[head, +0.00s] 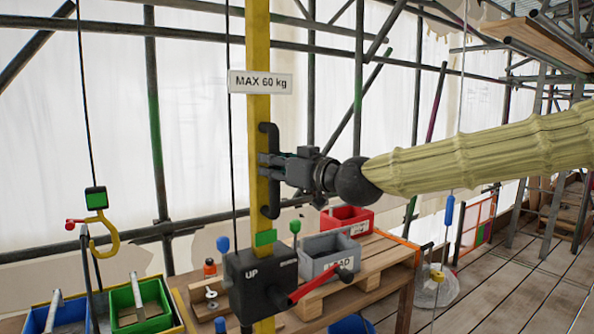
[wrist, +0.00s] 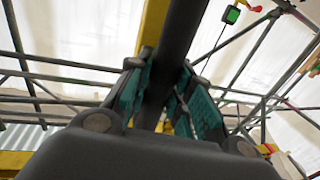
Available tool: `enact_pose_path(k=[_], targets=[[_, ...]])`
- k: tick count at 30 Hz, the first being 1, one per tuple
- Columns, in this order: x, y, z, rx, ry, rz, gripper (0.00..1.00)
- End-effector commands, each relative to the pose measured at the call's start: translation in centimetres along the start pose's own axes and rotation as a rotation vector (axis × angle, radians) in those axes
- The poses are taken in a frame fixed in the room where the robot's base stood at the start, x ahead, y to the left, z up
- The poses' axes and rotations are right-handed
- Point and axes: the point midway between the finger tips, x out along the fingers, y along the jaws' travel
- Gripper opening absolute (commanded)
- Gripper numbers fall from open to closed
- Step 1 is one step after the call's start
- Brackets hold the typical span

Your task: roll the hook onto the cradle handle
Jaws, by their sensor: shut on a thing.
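My gripper (head: 270,168) is shut around a black vertical bar handle (head: 269,207) on the yellow post (head: 258,60). In the wrist view the dark bar (wrist: 176,45) runs between the teal finger pads of my gripper (wrist: 160,100). The yellow hook (head: 112,240) hangs at the left from a black cable, under a block with a green face (head: 96,199) and beside a red knob. The green-faced block also shows in the wrist view (wrist: 232,14). Blue and green bins (head: 142,304) with pale bars stand below the hook. I cannot tell which part is the cradle handle.
A black box marked UP (head: 258,283) with a red crank (head: 320,285) is on the post's lower part. A wooden bench (head: 385,262) holds a grey bin (head: 328,252) and a red bin (head: 345,218). Scaffold poles stand behind. The plank floor at the right is open.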

Motion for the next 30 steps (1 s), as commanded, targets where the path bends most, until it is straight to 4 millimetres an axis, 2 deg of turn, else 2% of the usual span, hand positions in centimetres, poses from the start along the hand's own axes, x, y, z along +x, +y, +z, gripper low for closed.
enact_pose_path(k=[3,10,25,26,29,30], targets=[[0.4,-2.1,0.2,-0.006,0.000,0.000,0.00],[0.9,-4.5,0.1,-0.003,0.000,0.002,0.00],[1.1,-5.1,-0.1,0.000,0.002,0.004,0.00],[1.1,-5.1,-0.1,0.000,0.002,0.004,0.25],[1.1,-5.1,-0.1,0.000,0.002,0.003,0.44],[1.1,-5.1,-0.1,0.000,0.002,0.003,0.44]])
